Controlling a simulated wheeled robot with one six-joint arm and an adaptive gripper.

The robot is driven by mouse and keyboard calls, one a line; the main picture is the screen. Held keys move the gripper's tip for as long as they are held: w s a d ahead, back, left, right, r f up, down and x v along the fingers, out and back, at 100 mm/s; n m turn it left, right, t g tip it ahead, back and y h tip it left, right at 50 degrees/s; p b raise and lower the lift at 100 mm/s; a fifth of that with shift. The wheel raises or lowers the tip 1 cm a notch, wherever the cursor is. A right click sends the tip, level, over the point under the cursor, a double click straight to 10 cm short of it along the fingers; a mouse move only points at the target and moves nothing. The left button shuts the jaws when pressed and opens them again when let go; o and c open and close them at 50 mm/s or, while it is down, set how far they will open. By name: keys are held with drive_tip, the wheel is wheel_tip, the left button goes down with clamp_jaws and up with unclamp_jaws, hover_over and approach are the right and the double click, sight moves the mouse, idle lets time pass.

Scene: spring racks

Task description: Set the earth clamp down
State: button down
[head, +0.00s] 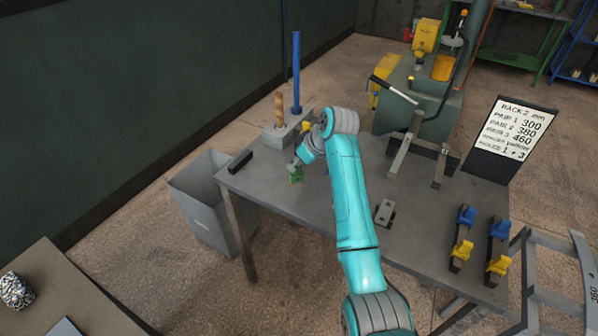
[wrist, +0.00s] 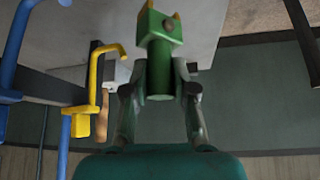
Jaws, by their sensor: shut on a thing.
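The earth clamp (wrist: 160,48) is a green block with a round green lower part and small yellow tips, seen close up in the wrist view. My gripper (wrist: 160,88) is shut on it, with one finger on each side. In the head view my gripper (head: 295,166) is low over the left part of the grey table (head: 262,185), and the green clamp (head: 297,178) shows just below it. I cannot tell whether the clamp touches the table top.
A black bar (head: 240,161) lies to the left, above a grey bin (head: 212,205). A small grey block (head: 385,212) and blue-yellow clips (head: 462,240) are to the right.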

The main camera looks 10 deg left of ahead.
sight(298, 173)
drive_tip(key=shift+f, duration=1.65)
drive_tip(key=c, duration=0.9)
unclamp_jaws()
drive_tip(key=shift+f, duration=0.1)
drive_tip(key=shift+c, duration=0.2)
drive_tip(key=v, duration=1.2)
